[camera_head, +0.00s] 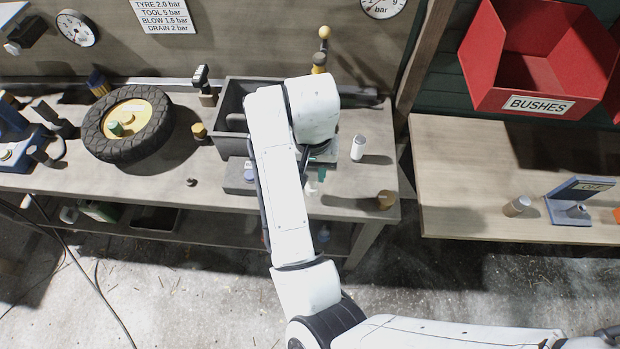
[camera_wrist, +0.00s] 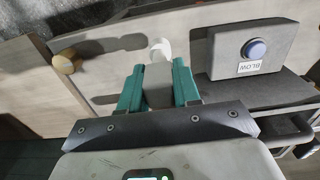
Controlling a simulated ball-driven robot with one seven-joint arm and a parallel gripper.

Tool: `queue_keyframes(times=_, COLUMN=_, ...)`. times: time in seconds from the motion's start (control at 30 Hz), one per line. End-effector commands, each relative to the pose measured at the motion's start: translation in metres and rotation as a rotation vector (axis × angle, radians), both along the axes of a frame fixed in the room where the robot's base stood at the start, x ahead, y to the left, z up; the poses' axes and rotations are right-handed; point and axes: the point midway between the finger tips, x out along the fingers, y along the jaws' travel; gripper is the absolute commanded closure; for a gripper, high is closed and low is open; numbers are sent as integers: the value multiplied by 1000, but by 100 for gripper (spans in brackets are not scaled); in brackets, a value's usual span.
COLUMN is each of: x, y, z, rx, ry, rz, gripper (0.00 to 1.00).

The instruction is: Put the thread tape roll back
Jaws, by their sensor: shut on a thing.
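My gripper (camera_wrist: 158,82) has teal fingers shut on a pale thing with a white rounded end (camera_wrist: 160,48), which looks like the thread tape roll. In the head view my gripper (camera_head: 318,176) is over the front part of the bench, largely hidden by my arm. A white bit of the held thing (camera_head: 311,188) shows just below the teal fingers. I cannot tell whether it touches the bench.
A grey box with a blue button labelled BLOW (camera_wrist: 252,50) is beside my gripper. A tan round piece (camera_head: 386,199) sits at the bench's front right corner. A white cylinder (camera_head: 357,147) stands behind it. A dark open bin (camera_head: 230,98) and a tyre (camera_head: 126,123) are left.

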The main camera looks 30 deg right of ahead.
Motion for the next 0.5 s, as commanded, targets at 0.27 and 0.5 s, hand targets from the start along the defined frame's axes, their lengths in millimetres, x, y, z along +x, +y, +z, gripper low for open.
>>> queue_keyframes(times=0.27, x=7, y=1, z=-25, rx=-1, ry=4, rz=2, gripper=100)
queue_keyframes(times=0.5, x=8, y=1, z=-39, rx=0, ry=0, rz=1, gripper=100)
